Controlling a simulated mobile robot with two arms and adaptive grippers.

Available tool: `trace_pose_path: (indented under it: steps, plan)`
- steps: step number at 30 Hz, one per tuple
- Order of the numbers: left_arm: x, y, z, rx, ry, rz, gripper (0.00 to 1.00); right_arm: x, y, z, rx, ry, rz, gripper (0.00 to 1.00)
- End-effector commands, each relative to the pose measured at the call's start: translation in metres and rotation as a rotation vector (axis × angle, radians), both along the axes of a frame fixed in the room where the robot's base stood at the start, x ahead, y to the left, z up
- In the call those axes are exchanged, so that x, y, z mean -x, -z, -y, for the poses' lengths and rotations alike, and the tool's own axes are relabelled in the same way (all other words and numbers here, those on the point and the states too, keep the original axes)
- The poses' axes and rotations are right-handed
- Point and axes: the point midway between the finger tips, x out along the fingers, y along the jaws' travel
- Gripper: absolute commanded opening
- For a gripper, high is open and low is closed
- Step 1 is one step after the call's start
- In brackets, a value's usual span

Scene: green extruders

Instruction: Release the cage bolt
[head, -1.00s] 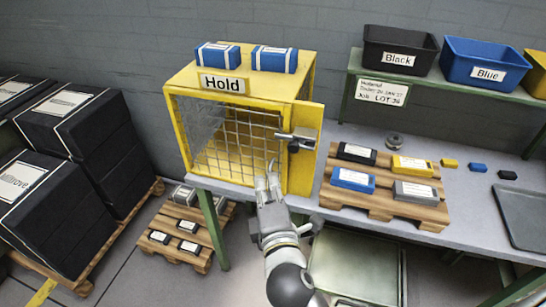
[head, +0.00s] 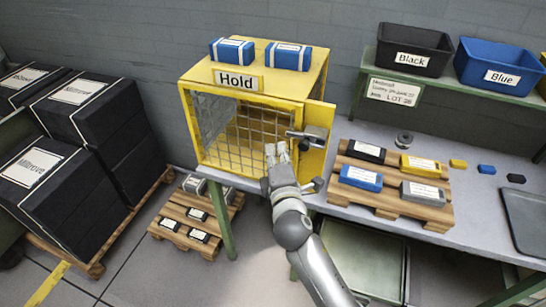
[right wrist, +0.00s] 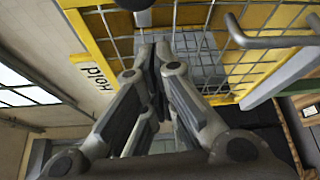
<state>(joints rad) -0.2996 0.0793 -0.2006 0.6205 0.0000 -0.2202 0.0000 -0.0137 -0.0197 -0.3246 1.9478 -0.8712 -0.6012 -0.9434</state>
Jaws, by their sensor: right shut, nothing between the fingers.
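The yellow cage (head: 192,120) marked Hold stands on the bench with its mesh door (head: 235,128) closed. The cage bolt (head: 303,135), a grey metal bar with a dark part below it, lies across the door's right edge and the yellow post. My right gripper (head: 277,151) is shut and empty in front of the mesh, left of and slightly below the bolt, apart from it. In the right wrist view the shut fingertips (right wrist: 158,50) point at the mesh; a grey bent bar (right wrist: 270,42) shows to their right, probably the bolt's handle. My left gripper is not in view.
Two blue boxes (head: 288,56) lie on the cage top. A wooden pallet (head: 387,205) with several coloured blocks stands close right of the cage. Black (head: 413,48) and blue (head: 497,66) bins stand on the shelf behind. Black cartons (head: 90,125) are at left.

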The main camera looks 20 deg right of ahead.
Motion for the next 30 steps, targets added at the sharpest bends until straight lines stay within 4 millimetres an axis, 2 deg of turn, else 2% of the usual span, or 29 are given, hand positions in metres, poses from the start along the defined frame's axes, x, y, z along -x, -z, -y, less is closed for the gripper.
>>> trace_pose_path:
  steps: [1, 6, 19, 25, 30]
  plan:
    - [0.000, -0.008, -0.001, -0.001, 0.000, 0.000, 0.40, 0.004, -0.004, 0.007, 0.002, 0.000, -0.002, 0.00]
    - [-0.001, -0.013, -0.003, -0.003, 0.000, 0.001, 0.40, 0.011, -0.005, 0.020, 0.001, -0.001, -0.001, 0.00]
    - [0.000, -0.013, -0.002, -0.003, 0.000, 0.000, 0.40, 0.013, -0.004, 0.024, 0.000, -0.001, -0.001, 0.00]
    - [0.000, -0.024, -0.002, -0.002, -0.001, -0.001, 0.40, 0.030, -0.005, 0.050, 0.003, 0.002, -0.003, 0.00]
    - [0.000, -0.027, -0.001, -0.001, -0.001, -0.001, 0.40, 0.039, -0.005, 0.062, 0.000, -0.001, -0.001, 0.00]
